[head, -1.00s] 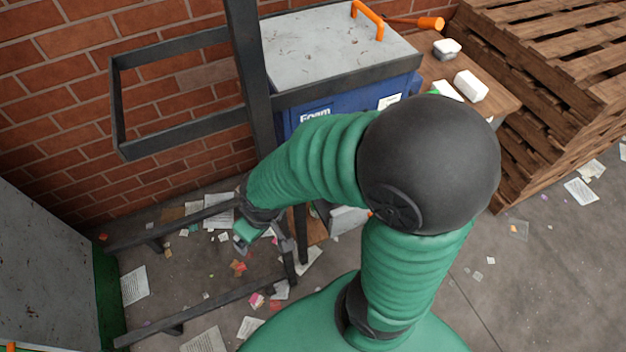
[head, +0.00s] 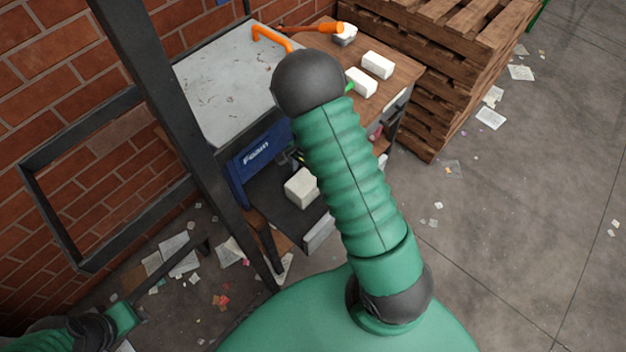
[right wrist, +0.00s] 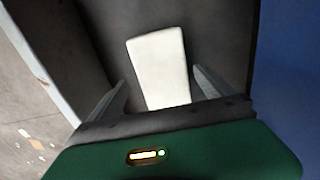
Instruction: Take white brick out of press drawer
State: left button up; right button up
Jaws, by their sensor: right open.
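The white brick (head: 302,187) lies in the open, dark press drawer (head: 320,232), below the blue front marked "Foam" (head: 255,157). My right gripper (head: 297,157) is just behind the brick in the head view, mostly hidden by my right arm. In the right wrist view, the open right gripper (right wrist: 160,88) points at the white brick (right wrist: 158,60), with one finger on each side of its near end. I cannot tell whether they touch it.
A wooden table (head: 408,75) beside the press bears more white blocks (head: 377,65). An orange handle (head: 272,36) is on the grey press top (head: 225,90). A black post (head: 165,110) stands left of the drawer. Stacked pallets (head: 440,60) are at right. Litter covers the floor.

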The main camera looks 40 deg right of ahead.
jog(key=f, duration=0.6)
jog(key=shift+w+a+f+p, duration=0.1)
jog(key=shift+w+f+p, duration=0.1)
jog(key=shift+f+p, duration=0.15)
jog(key=shift+w+a, duration=0.1)
jog(key=shift+a, duration=0.1)
jog(key=c, duration=0.7)
jog(key=shift+d, duration=0.1)
jog(key=c, duration=1)
jog(key=shift+c, duration=0.7)
jog(key=shift+r, duration=0.15)
